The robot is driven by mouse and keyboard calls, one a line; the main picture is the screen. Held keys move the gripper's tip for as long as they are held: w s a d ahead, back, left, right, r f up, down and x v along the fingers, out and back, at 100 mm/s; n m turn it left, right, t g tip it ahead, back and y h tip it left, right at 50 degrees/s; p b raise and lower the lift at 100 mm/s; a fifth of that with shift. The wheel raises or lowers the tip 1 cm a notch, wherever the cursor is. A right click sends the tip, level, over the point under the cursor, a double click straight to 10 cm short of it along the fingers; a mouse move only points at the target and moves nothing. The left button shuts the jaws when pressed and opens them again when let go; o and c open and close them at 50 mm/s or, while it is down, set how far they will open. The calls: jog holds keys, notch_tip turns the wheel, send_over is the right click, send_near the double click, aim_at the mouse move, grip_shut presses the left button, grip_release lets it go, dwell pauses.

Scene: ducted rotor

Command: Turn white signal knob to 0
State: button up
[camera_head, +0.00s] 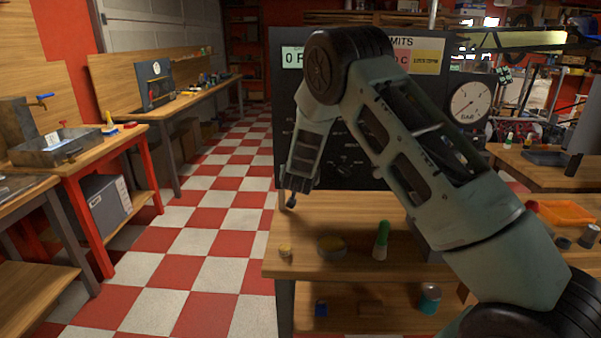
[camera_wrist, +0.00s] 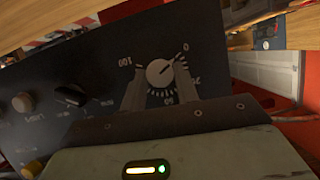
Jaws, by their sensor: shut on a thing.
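The white signal knob (camera_wrist: 160,72) sits on a dark panel (camera_wrist: 60,70) in the wrist view, ringed by white tick marks and numbers. The 0 mark (camera_wrist: 186,48) is up and right of the knob; the 100 mark (camera_wrist: 125,62) is to its left. A faint line on the knob seems to point up-right toward the 0 side, but its exact angle is hard to read. My gripper (camera_wrist: 160,82) has a finger on each side of the knob and is shut on it. In the head view my arm covers part of the panel (camera_head: 290,80), and the knob cannot be made out.
A black knob (camera_wrist: 72,95) and a beige knob (camera_wrist: 22,102) are on the same panel, left of the gripper. In the head view a wooden bench (camera_head: 310,215) below the panel holds a green-topped bottle (camera_head: 381,240) and small items. A round gauge (camera_head: 469,103) is at right.

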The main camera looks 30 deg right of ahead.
jog(key=shift+f, duration=0.1)
jog(key=o, duration=1)
jog(key=shift+c, duration=0.2)
jog(key=b+v, duration=0.2)
jog(key=v, duration=1.5)
jog(key=shift+s, duration=0.2)
jog(key=shift+a, duration=0.1)
